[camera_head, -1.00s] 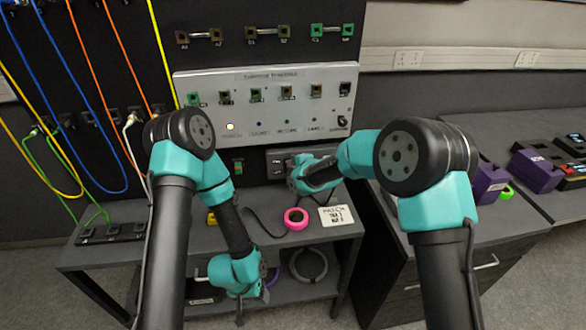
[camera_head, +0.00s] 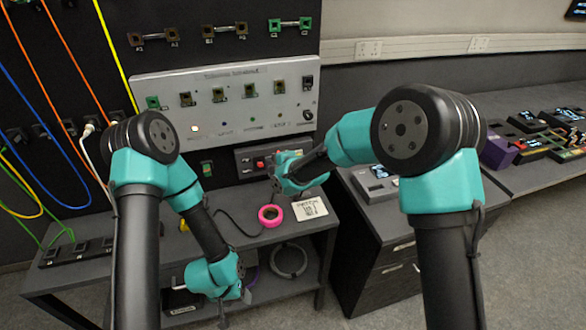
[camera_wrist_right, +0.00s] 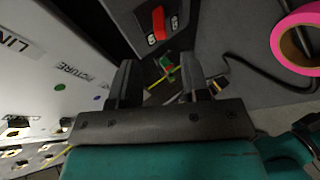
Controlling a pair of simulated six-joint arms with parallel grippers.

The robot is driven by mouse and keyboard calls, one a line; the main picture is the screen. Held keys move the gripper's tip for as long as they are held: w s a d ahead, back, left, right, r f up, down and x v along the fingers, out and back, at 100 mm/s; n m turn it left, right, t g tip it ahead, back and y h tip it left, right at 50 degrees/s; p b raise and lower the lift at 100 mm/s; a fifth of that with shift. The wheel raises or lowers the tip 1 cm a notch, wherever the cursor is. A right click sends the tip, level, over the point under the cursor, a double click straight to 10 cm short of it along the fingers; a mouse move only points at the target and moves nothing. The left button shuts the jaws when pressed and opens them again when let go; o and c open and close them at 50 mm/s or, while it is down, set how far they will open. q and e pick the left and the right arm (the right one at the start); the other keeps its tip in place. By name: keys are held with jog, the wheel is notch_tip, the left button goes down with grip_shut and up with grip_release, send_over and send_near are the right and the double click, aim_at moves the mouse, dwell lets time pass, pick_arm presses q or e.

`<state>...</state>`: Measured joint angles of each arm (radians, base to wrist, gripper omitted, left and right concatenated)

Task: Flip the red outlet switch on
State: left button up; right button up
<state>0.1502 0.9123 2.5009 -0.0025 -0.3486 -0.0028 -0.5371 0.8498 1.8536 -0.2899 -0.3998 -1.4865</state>
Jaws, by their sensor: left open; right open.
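The red outlet switch (camera_head: 260,164) is on a dark outlet box (camera_head: 246,158) low on the back wall, below the grey breakout panel. In the right wrist view the red switch (camera_wrist_right: 158,22) sits beyond my finger tips, near the top of the picture. I cannot tell its on or off position. My right gripper (camera_wrist_right: 163,80) is open and empty, with its two dark fingers apart; in the head view it is just in front of and right of the box, partly hidden by its own wrist. My left gripper (camera_head: 236,292) is low by the lower shelf, open and small in view.
A black cable (camera_head: 232,222) runs near the roll. A drawer cabinet (camera_head: 352,262) stands at right.

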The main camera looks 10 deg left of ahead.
jog(key=v, duration=1)
jog(key=shift+s+d, duration=0.2)
jog(key=shift+r, duration=0.1)
jog(key=s+d+f+m+g+h, duration=0.1)
jog(key=s+d+f+m+h, duration=0.15)
jog(key=d+f+m, duration=0.6)
jog(key=s+d+f+m+g+h, duration=0.2)
jog(key=s+d+f+m, duration=0.25)
jog(key=d+f, duration=0.7)
jog(key=s+d+f+m+g, duration=0.2)
jog(key=s+d+f+m, duration=0.3)
jog(key=s, duration=0.4)
jog(key=s+d+f+m+g+h, duration=0.1)
jog(key=s+d+f+m+g, duration=0.1)
jog(key=s+d+f+m, duration=0.3)
jog(key=s+f+m, duration=0.3)
jog(key=s+m, duration=0.1)
jog(key=shift+f, duration=0.2)
